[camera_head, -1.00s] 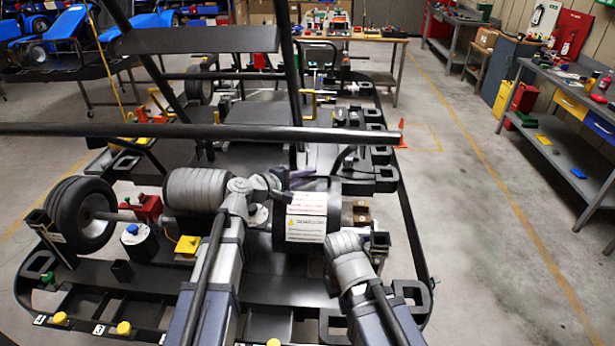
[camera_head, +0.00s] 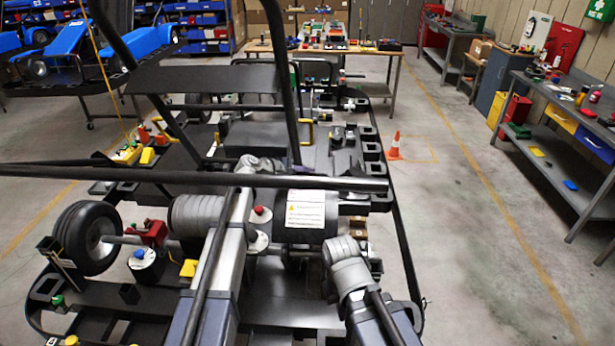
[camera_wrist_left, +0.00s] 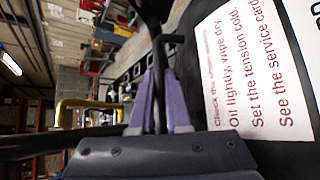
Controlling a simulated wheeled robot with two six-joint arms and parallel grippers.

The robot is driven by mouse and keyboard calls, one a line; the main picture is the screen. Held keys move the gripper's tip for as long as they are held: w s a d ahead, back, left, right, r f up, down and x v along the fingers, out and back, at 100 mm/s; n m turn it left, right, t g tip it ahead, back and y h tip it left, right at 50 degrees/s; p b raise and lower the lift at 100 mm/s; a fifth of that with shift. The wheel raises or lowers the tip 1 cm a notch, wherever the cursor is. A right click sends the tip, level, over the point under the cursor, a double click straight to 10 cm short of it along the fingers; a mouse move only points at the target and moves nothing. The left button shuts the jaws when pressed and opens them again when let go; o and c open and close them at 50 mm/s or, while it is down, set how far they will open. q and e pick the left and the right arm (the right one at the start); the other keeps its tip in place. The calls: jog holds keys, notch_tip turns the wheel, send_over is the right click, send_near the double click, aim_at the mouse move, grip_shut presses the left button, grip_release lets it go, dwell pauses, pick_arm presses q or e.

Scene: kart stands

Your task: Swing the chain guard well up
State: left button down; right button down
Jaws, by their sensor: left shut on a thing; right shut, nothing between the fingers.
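The chain guard (camera_head: 275,218) is a dark, rounded cover with a white warning label, in the middle of the kart frame. Its label (camera_wrist_left: 255,75) fills the right side of the left wrist view. My left gripper (camera_head: 287,167) is at the guard's upper far side, partly hidden by a long black bar. In the left wrist view its purple fingers (camera_wrist_left: 159,95) are shut on a dark bar-like handle beside the guard. My right gripper (camera_head: 369,262) is low, to the right of and below the guard; its fingers are shut, small and mostly hidden by its wrist.
A long black bar (camera_head: 180,177) crosses in front of my left gripper. Upright black tubes (camera_head: 285,90) rise behind it. A wheel (camera_head: 88,238) and red block (camera_head: 153,232) stand left. An orange cone (camera_head: 395,147) stands right on clear floor.

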dwell(0.3)
pick_arm(q)
jog(key=c, duration=1.2)
grip_release()
jog(key=shift+o, duration=0.2)
jog(key=p+v, duration=0.3)
jog(key=v, duration=0.4)
jog(key=shift+s+a+r, duration=0.1)
jog(key=shift+r, duration=0.1)
jog(key=shift+s+a+r+p, duration=0.1)
jog(key=shift+a+p, duration=0.05)
jog(key=shift+p, duration=0.15)
jog(key=shift+c, duration=0.2)
